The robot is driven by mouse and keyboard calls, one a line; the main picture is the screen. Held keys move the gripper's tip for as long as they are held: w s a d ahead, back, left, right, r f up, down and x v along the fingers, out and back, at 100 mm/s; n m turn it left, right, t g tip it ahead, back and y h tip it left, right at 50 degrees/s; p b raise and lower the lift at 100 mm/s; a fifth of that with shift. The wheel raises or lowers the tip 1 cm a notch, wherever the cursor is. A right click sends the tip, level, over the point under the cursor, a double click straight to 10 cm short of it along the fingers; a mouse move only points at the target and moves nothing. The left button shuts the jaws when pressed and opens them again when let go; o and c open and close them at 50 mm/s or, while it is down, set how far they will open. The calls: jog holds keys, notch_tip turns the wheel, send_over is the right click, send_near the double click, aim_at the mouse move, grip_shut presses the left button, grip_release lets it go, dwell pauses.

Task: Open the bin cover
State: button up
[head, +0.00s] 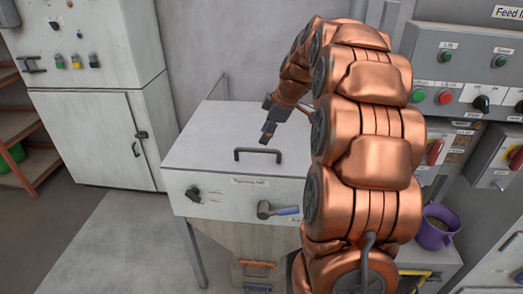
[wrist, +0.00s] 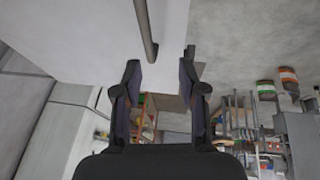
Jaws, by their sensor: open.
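The bin cover (head: 215,145) is a flat white lid on top of the bin, and it looks shut. A dark bar handle (head: 258,149) stands up near the front edge of the cover. My gripper (head: 268,132) is over the cover, just behind and above the handle in the head view. In the wrist view, my gripper (wrist: 160,70) has its two fingers apart with nothing between them. The handle (wrist: 146,30) shows there as a grey bar beyond the fingertips, against the white cover (wrist: 85,35). I cannot tell whether a finger touches the handle.
My arm hides the bin's right side.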

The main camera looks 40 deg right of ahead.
aim_at(260, 149)
jog(key=shift+w+d+f+p, duration=0.1)
jog(key=shift+w+f+p, duration=0.15)
jog(key=shift+w+f, duration=0.7)
jog(key=shift+w+d+f+p, duration=0.15)
jog(key=shift+w+f+p, duration=0.15)
jog(key=shift+f, duration=1.2)
jog(key=shift+w+d+f+p, duration=0.1)
jog(key=shift+w+f+p, duration=0.1)
jog(key=shift+w+f, duration=0.75)
jog(key=shift+s+f, duration=0.25)
jog(key=shift+s, duration=0.1)
grip_shut()
